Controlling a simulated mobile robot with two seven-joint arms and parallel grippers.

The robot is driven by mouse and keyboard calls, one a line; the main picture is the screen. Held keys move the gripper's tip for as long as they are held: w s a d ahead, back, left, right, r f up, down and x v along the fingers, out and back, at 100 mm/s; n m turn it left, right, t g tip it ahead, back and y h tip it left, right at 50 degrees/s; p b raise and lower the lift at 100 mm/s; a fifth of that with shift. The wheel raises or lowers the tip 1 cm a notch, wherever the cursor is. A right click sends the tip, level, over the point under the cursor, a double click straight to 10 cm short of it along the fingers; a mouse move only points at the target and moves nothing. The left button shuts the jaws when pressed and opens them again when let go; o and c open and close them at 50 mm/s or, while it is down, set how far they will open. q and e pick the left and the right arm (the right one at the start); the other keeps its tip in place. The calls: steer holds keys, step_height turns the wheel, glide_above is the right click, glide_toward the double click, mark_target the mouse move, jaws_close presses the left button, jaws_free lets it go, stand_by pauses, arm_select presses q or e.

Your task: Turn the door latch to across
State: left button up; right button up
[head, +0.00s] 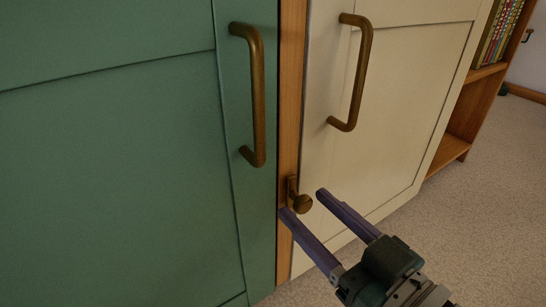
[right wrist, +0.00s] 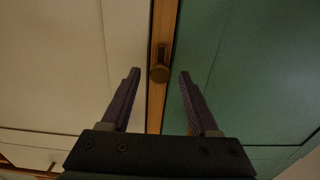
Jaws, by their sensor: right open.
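The door latch (head: 301,202) is a small brass piece with a round knob, on the wooden strip between a green door (head: 150,170) and a cream door (head: 400,110). Its plate stands upright, along the strip. My right gripper (head: 300,201) is open, with its two purple fingers pointing at the latch, one on each side. In the right wrist view the latch (right wrist: 160,72) shows between and just beyond the fingertips (right wrist: 159,72). I cannot tell whether a finger touches it. My left gripper is not in view.
A brass handle (head: 257,95) stands out from the green door, and another (head: 358,75) from the cream door, both above the latch. A wooden shelf with books (head: 497,35) is at the far right. Carpet (head: 470,220) lies clear at the lower right.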

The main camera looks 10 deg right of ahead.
jaws_close()
stand_by(0.5)
